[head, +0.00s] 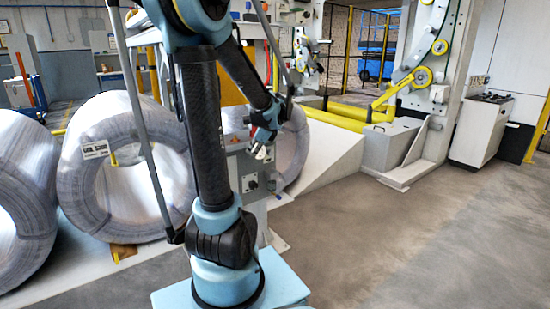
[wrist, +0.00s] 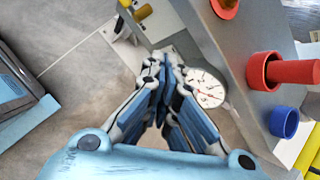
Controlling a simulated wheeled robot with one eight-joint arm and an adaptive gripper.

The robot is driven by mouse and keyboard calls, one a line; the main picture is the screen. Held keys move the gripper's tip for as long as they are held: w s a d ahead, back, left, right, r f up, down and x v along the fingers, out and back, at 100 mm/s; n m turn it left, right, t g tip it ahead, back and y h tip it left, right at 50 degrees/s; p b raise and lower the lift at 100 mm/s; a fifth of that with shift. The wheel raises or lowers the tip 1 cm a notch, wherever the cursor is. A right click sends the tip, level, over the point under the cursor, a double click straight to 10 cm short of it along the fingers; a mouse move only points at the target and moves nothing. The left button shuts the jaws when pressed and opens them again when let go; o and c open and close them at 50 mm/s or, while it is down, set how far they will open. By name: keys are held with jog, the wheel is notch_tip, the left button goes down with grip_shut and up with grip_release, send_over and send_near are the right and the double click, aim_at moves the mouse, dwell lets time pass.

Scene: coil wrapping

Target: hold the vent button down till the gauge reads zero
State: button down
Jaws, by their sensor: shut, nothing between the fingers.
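My gripper (wrist: 166,55) is shut and empty, its blue-padded fingers together in the wrist view. Just right of the fingers is a round white gauge (wrist: 207,90), partly covered by them; its reading is too small to tell. A grey control panel (wrist: 243,50) stands to the right. It carries a red button with a collar (wrist: 280,72), a blue ring-shaped control (wrist: 284,122) and a red-and-orange control (wrist: 225,6) at the top edge. I cannot tell which is the vent button. In the head view, my gripper (head: 262,151) is in front of the grey panel (head: 240,172).
Large wrapped coils (head: 95,165) stand left of and behind my arm. A white ramp (head: 325,158) and a machine frame with yellow rollers (head: 340,118) are to the right. The grey floor (head: 400,235) at the front right is clear.

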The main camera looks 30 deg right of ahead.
aim_at(270, 153)
jog(key=s+d+f+m+t+h, duration=0.1)
jog(key=d+m, duration=0.7)
jog(key=d, duration=0.9)
jog(key=shift+s+d+f+m+t, duration=0.15)
jog(key=shift+s+f+m+t, duration=0.15)
jog(key=shift+s+f+t, duration=0.3)
jog(key=w+d+r+x, duration=0.1)
jog(key=w+r+x, duration=0.1)
jog(key=x, duration=1)
jog(key=shift+w+a+f, duration=0.3)
jog(key=shift+a, duration=0.2)
